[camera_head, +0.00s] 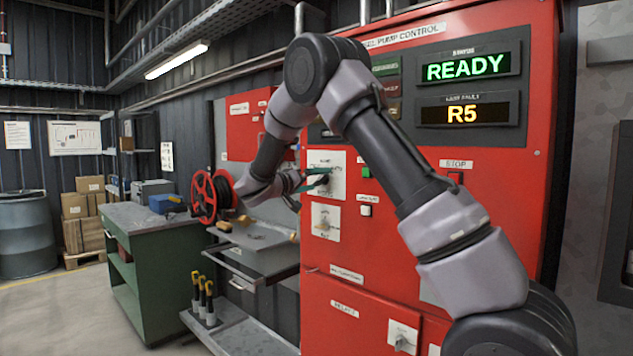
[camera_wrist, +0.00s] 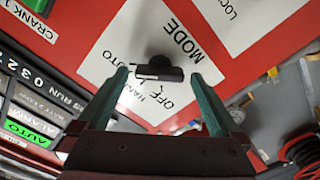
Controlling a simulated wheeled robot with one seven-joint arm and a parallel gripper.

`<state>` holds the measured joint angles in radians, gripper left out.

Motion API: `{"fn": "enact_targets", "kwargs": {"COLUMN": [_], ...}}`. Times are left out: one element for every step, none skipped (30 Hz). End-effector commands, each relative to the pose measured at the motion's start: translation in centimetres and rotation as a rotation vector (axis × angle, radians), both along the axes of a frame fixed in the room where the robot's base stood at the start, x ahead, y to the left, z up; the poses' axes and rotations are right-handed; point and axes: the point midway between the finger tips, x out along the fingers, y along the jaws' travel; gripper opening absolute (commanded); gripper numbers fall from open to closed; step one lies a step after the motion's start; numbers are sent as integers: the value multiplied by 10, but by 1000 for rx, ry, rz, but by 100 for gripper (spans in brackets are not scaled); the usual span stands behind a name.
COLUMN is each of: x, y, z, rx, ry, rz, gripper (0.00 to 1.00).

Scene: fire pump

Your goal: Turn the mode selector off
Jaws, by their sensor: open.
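The mode selector (camera_wrist: 158,70) is a black knob with a bar handle on a white plate marked MODE, OFF, HAND and AUTO in the wrist view. In the head view its white plate (camera_head: 338,165) is on the red cabinet front, partly hidden by my gripper. My gripper (camera_wrist: 158,77) is open, with one teal finger on each side of the knob and gaps visible between them. It also shows in the head view (camera_head: 310,181), close to the plate. I cannot tell which mark the knob points at.
The red pump cabinet (camera_head: 470,180) has READY and R5 displays at its top. A second white selector plate (camera_head: 317,222) sits below the mode plate. A red hose reel (camera_head: 205,197) and a green workbench (camera_head: 155,270) stand to the left. Open floor lies farther left.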

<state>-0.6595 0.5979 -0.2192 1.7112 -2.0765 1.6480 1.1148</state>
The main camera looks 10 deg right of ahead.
Motion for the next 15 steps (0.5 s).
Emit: {"fn": "enact_targets", "kwargs": {"x": [2, 2, 3, 3, 3, 3, 3, 3, 3, 3, 3, 3, 3, 3, 3], "y": [-3, -4, -4, -5, -5, -5, -5, -5, -5, -5, -5, -5, -5, -5, -5], "z": [0, 0, 0, 0, 0, 0, 0, 0, 0, 0, 0, 0, 0, 0, 0], "rx": [0, 0, 1, 0, 0, 1, 1, 1, 1, 1, 1, 1, 0, 0, 0], "ry": [0, 0, 0, 0, 0, 0, 0, 0, 0, 0, 0, 0, 0, 0, 0], "rz": [-1, -1, -1, 0, 0, 1, 1, 1, 1, 1, 1, 1, 0, 0, 0], "gripper": [100, 100, 100, 100, 100, 100, 100, 100, 100, 100, 96, 81, 69, 58, 43]}}
